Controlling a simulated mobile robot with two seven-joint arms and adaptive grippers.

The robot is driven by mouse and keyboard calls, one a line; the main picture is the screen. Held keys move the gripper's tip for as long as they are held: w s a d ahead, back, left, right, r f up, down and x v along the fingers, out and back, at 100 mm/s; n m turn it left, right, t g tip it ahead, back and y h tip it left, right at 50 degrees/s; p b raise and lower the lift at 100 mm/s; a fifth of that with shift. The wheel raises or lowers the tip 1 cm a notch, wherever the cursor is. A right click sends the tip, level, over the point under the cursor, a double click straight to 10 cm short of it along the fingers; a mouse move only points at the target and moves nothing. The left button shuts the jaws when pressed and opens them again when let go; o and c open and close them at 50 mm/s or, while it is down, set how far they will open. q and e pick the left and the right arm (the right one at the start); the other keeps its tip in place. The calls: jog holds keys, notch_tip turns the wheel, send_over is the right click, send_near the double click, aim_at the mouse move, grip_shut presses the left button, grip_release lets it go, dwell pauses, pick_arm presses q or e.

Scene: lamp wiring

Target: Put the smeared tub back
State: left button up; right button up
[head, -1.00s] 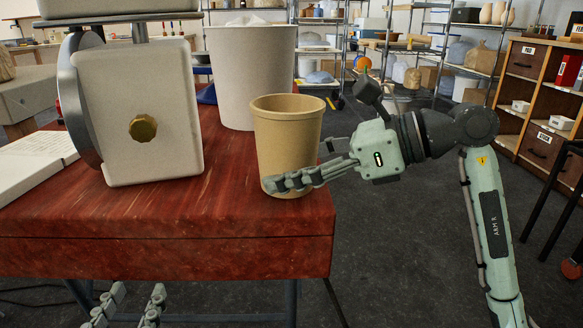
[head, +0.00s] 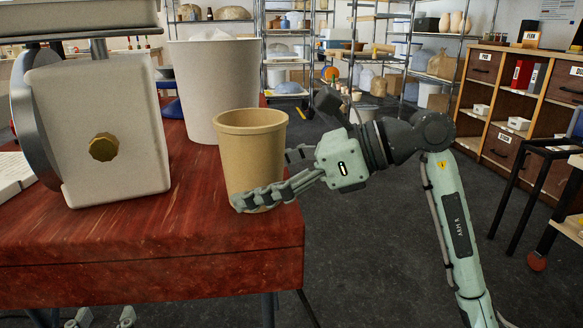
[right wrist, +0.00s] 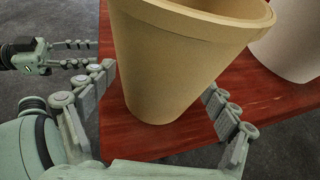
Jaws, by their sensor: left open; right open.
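A tan tub (head: 250,150) stands upright on the red worktop near its right edge. I see no clear smear on its visible side. My right gripper (head: 262,180) is open, with one finger across the tub's front and the other partly hidden behind it. In the right wrist view the tub (right wrist: 175,65) stands between the spread fingers (right wrist: 165,115); whether they touch it is unclear. My left gripper (head: 104,318) shows only its fingertips at the bottom left, below the worktop. It also shows, open and empty, in the right wrist view (right wrist: 88,54).
A larger white tub (head: 215,90) stands behind the tan one. A pale machine with a brass knob (head: 104,147) stands left on the worktop (head: 150,255). A wooden shelf unit (head: 510,100) and a dark stool (head: 530,170) are at right, beyond open floor.

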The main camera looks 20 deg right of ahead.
pick_arm(q)
jog(key=shift+s+d+r+t+h, duration=0.1)
jog(key=shift+d+r+t+h, duration=0.25)
jog(key=shift+r, duration=0.5)
pick_arm(e)
jog(key=v, duration=1.2)
